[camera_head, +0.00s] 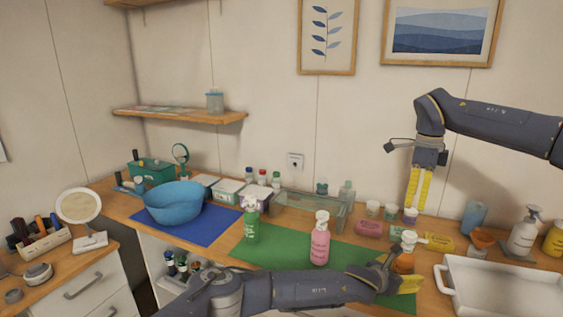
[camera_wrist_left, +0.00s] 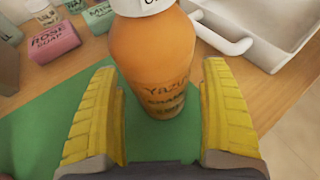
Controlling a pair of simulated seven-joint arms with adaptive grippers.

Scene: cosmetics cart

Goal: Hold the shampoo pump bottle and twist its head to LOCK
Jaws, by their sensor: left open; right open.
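The orange shampoo pump bottle (camera_head: 403,262) with a white pump head (camera_head: 410,238) stands upright at the right end of the green mat. In the left wrist view the bottle (camera_wrist_left: 152,60) has a partly legible label, and only the lower edge of its white collar (camera_wrist_left: 142,6) shows. My left gripper (camera_wrist_left: 160,125) is open, with its yellow fingers on either side of the bottle and visible gaps. It also shows low in the head view (camera_head: 402,284), partly hiding the bottle's base. My right gripper (camera_head: 416,208) is open and empty, pointing down above the back of the table.
A pink bottle (camera_head: 320,245) and a green bottle (camera_head: 251,225) stand on the green mat (camera_head: 285,243). A white tray (camera_head: 500,290) lies close to the right. Soaps, including a pink rose soap (camera_wrist_left: 52,42), and small jars sit behind the bottle.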

